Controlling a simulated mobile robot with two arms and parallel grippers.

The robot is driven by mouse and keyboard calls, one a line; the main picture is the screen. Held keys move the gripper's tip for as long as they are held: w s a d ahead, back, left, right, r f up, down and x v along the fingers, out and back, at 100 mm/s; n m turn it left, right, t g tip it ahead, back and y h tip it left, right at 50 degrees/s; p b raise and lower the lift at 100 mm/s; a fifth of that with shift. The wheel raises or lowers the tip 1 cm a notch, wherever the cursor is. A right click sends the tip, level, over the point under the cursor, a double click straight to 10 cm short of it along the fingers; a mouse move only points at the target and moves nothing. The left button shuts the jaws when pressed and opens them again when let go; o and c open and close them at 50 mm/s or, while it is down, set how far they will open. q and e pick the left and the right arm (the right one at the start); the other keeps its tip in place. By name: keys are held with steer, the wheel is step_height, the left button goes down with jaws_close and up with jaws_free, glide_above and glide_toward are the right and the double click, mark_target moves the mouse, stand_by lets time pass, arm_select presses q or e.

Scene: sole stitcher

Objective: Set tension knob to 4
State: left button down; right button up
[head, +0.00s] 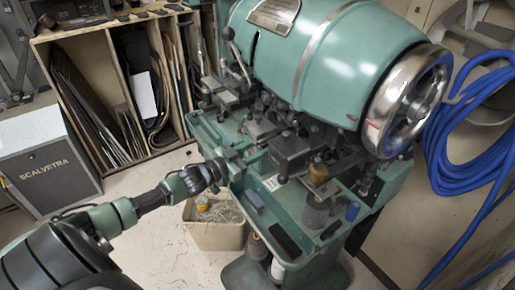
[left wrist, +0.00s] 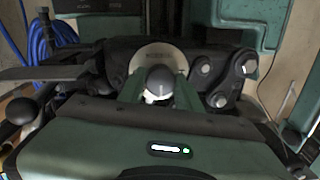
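My left arm comes in from the lower left, and its gripper (head: 232,163) is at the left front of the green stitching machine (head: 340,55). In the left wrist view a dark round knob with a grey cap (left wrist: 159,83) sits between the two green fingers of my left gripper (left wrist: 160,97). A pale round dial plate (left wrist: 158,57) shows behind it. Any numbers on the dial are too small to read. Whether the fingers press on the knob is not clear. In the head view the gripper hides this knob. My right gripper is not in view.
A bin of scraps (head: 214,232) stands on the floor below the gripper. A grey Scalvetra cabinet (head: 45,165) and a wooden rack of sheets (head: 115,90) stand at left. Blue hose (head: 470,130) hangs at right. Levers and bolts crowd the knob.

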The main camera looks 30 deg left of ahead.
arm_select(q)
steer(key=shift+m, duration=0.4)
steer(key=m+b, duration=0.1)
steer(key=m, duration=0.2)
steer(key=shift+f+m+b, duration=0.15)
steer(key=shift+m+b, duration=0.25)
steer(key=shift+m+h+b, duration=0.4)
steer(key=shift+m+b, duration=0.55)
steer(key=shift+m, duration=1.25)
steer(key=c, duration=1)
jaws_free()
